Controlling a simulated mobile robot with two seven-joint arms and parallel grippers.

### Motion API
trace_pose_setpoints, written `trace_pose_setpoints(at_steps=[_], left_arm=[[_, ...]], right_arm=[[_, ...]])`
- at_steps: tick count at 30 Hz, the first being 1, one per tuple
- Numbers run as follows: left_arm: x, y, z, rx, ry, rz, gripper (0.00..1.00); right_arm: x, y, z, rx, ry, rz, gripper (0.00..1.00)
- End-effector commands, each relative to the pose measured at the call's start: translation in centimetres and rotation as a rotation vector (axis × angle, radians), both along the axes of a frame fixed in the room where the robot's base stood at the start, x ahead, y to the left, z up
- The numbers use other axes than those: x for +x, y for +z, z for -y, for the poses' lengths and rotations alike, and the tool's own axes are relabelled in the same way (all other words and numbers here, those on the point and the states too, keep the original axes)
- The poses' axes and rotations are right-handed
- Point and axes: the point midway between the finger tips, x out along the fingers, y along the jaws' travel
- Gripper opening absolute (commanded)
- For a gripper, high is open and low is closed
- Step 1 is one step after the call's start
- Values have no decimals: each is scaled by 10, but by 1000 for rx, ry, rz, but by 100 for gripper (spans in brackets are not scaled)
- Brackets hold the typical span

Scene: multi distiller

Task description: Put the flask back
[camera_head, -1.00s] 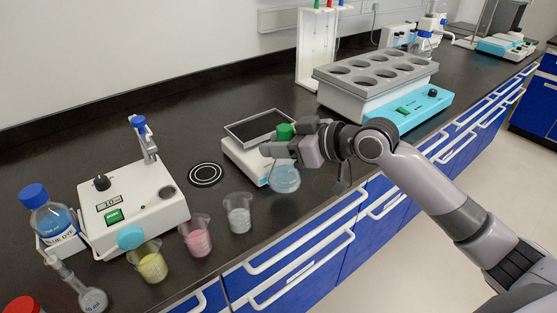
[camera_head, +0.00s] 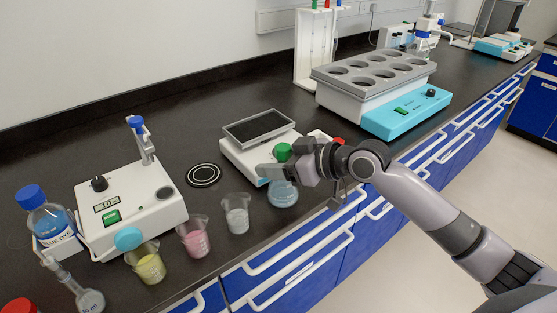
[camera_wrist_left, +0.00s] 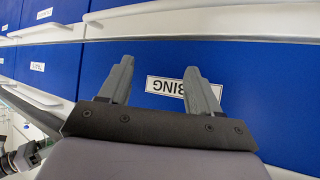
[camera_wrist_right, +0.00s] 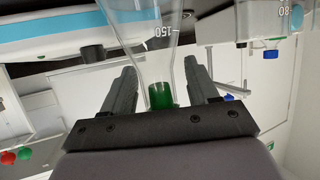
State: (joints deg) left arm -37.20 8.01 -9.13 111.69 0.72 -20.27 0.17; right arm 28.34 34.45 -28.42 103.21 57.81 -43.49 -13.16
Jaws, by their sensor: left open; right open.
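The flask (camera_head: 283,193) is a clear conical one with pale blue liquid and a green stopper (camera_head: 284,152). It appears to stand upright on the dark counter, in front of the balance. My right gripper (camera_head: 270,174) is at the flask's neck, with its fingers apart on either side. In the right wrist view the flask's clear neck (camera_wrist_right: 150,50) and green stopper (camera_wrist_right: 160,96) show between the open fingers (camera_wrist_right: 160,68). My left gripper (camera_wrist_left: 155,80) is open and empty in front of blue drawers, outside the head view.
The balance (camera_head: 232,150) is just behind the flask. Beakers with clear (camera_head: 236,215), pink (camera_head: 195,240) and yellow (camera_head: 150,267) contents stand to the left. A grey rack with holes (camera_head: 375,80) is behind on the right. The counter's front edge is close.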

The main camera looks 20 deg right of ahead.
Motion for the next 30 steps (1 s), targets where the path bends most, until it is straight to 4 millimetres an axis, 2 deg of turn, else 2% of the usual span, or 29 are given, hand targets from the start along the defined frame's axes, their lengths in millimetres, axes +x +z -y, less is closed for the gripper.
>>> trace_pose_setpoints(at_steps=[5,21,30], left_arm=[[0,1,0,0,0,0,63],[0,-6,0,0,0,0,63],[0,-9,0,0,0,-1,63]], right_arm=[[-4,5,5,0,-1,0,59],[-65,38,61,-4,-1,-2,59],[-80,48,74,0,0,0,59]])
